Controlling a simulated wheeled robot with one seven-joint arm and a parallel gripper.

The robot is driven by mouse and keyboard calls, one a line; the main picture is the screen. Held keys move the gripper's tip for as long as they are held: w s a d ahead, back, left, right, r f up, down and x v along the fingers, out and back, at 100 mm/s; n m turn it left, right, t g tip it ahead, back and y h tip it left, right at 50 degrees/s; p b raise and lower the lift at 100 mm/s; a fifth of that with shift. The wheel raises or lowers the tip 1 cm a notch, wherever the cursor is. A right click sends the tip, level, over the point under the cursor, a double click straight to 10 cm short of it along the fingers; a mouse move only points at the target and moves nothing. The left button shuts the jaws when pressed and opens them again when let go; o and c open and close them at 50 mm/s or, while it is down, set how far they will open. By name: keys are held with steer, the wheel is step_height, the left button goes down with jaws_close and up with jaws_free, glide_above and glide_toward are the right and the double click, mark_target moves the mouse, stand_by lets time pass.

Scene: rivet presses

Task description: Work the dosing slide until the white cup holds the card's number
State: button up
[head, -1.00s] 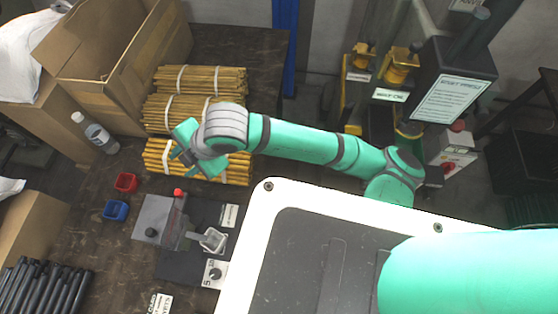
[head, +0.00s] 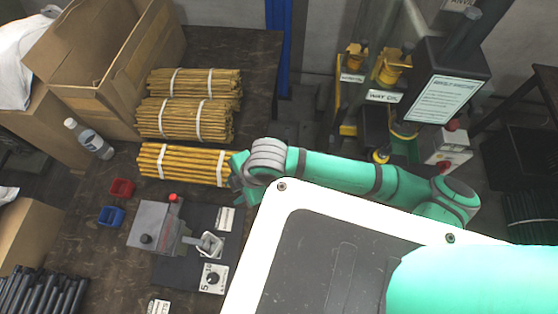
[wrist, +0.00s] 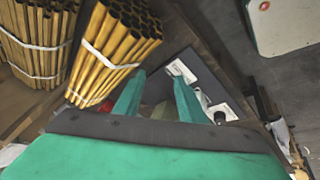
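The dosing device is a grey box (head: 155,228) on the dark table in the head view, with a red knob (head: 173,198) on its far edge and a dark knob on top. The pale cup (head: 210,245) sits at its right side; its contents are too small to make out. A small white card (head: 226,219) lies beyond the cup, its writing unreadable. A dial plate (head: 213,279) marked 5 and 10 lies nearer. My gripper (head: 238,172) is beyond and right of the device, apart from it. In the wrist view its fingers (wrist: 156,90) are spread, with nothing seen between them.
Several bundles of yellow rods (head: 186,163) lie beyond the device, one close to my gripper. Red (head: 121,188) and blue (head: 111,215) bins and a bottle (head: 88,138) stand left. Dark rods (head: 42,290) lie near left. My base covers the near right.

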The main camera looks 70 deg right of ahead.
steer(key=s+d+f+m+h, duration=0.1)
steer(key=s+d+f+m, duration=0.1)
steer(key=s+f+m, duration=0.1)
steer(key=s+d+f+m+h, duration=0.2)
steer(key=s+f+m, duration=0.1)
steer(key=s+f, duration=0.3)
steer(key=shift+s+d+f+m, duration=0.15)
steer(key=shift+s+d+m, duration=0.2)
steer(key=shift+s, duration=0.5)
